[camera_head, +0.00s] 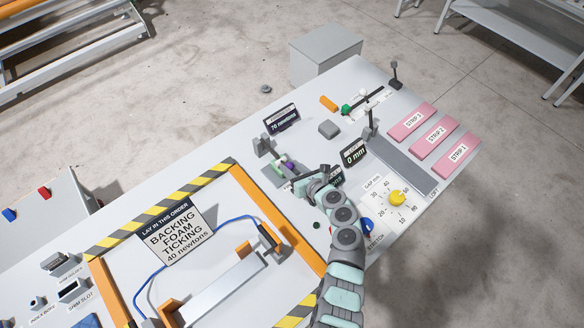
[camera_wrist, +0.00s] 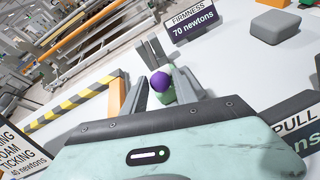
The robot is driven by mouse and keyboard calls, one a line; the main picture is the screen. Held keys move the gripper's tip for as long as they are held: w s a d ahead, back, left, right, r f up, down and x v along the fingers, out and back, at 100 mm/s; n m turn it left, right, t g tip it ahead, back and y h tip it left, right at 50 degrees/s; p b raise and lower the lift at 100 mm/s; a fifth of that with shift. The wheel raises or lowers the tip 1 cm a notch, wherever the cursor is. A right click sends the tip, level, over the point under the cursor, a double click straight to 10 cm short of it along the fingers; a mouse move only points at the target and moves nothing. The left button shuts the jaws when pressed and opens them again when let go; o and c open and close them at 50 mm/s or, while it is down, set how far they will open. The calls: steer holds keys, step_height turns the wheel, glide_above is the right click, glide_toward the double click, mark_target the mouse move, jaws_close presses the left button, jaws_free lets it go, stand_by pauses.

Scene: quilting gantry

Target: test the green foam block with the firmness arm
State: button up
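The firmness tester's display (camera_head: 282,118) reads 70 newtons; it also shows in the wrist view (camera_wrist: 194,28). Near it is a purple ball knob (camera_head: 289,166), seen in the wrist view (camera_wrist: 160,81) with a green piece (camera_wrist: 168,97) just below and beside it. Most of this green piece is hidden, so I cannot tell whether it is the foam block. My gripper (camera_head: 297,180) is at the tester, and in the wrist view (camera_wrist: 160,90) its two fingers are apart, on either side of the purple knob. A white gap shows between the left finger and the knob.
Grey upright plates (camera_wrist: 154,52) stand just beyond the knob. A grey block (camera_head: 329,129) and an orange block (camera_head: 328,103) lie to the right. The loft display (camera_head: 353,155), yellow dial (camera_head: 397,198) and pink strips (camera_head: 434,134) are farther right. A striped frame (camera_head: 160,208) fills the left.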

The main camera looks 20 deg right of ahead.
jaws_close()
stand_by(1.0)
